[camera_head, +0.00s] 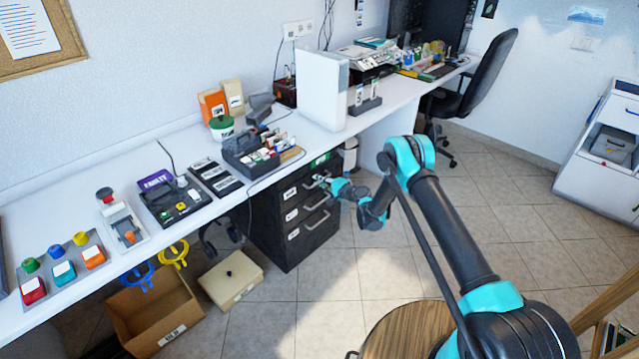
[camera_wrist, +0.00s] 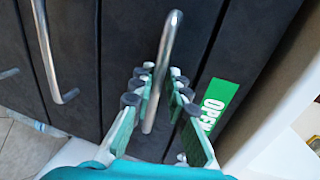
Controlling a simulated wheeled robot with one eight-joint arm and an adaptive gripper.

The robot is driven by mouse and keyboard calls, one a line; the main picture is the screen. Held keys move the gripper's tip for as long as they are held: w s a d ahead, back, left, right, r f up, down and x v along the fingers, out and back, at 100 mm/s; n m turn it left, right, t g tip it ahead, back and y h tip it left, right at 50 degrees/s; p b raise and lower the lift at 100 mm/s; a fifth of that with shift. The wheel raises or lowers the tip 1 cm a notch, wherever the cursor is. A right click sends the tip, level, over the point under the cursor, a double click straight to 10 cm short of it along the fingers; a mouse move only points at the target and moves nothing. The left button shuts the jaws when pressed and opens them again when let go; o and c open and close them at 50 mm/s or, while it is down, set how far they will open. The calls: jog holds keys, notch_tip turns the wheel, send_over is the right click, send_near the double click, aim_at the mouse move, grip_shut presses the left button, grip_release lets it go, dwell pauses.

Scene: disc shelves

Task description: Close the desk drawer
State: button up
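The dark desk drawer cabinet (camera_head: 276,224) stands under the white desk, with several drawer fronts and metal bar handles. My gripper (camera_head: 326,181) is at the upper part of its front. In the wrist view, my gripper (camera_wrist: 162,82) has its fingers apart, one on each side of a drawer handle (camera_wrist: 168,48). A gap shows between the fingers and the bar on at least one side. A green OPEN label (camera_wrist: 215,105) is right of the handle. The drawer fronts look nearly flush; I cannot tell how far any drawer stands out.
The white desk (camera_head: 340,140) is above the cabinet. A cardboard box (camera_head: 150,312) and a beige box (camera_head: 230,280) lie on the floor to the left. A round wooden top (camera_head: 405,332) is near my arm. Tiled floor before the cabinet is clear.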

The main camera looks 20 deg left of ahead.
jog(key=shift+o, duration=1.4)
jog(key=shift+a, duration=0.1)
jog(key=shift+s, duration=0.1)
jog(key=v, duration=0.7)
jog(key=shift+d, duration=0.25)
